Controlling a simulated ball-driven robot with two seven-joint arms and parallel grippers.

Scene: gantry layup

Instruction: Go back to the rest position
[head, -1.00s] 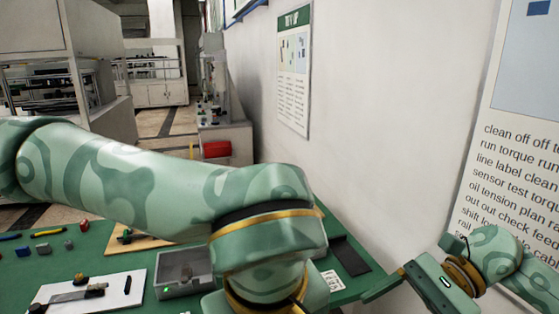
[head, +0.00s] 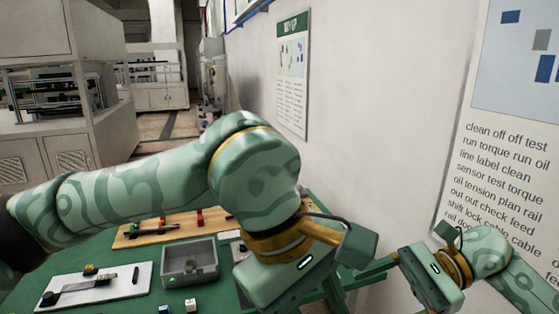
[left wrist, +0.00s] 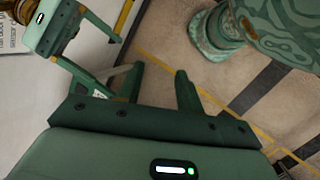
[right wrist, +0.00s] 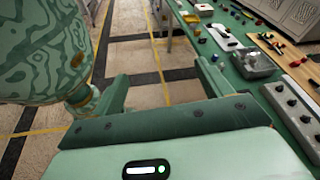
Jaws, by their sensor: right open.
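My left arm crosses the head view from the left, and its gripper body (head: 285,272) hangs over the table's right end. In the left wrist view my left gripper (left wrist: 160,70) has its two fingers apart with nothing between them, over the floor. My right gripper comes in from the right in the head view, close to the left one. In the right wrist view my right gripper (right wrist: 162,70) is open and empty, with floor between its fingers. The right gripper's body (left wrist: 55,28) also shows at the upper left of the left wrist view.
A green table (head: 225,292) carries a grey bin (head: 177,270), a white board (head: 120,290) with dark parts and a wooden board (head: 140,238). A white wall (head: 375,130) with posters stands close at right. Floor (right wrist: 140,60) is open between my arm and the table.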

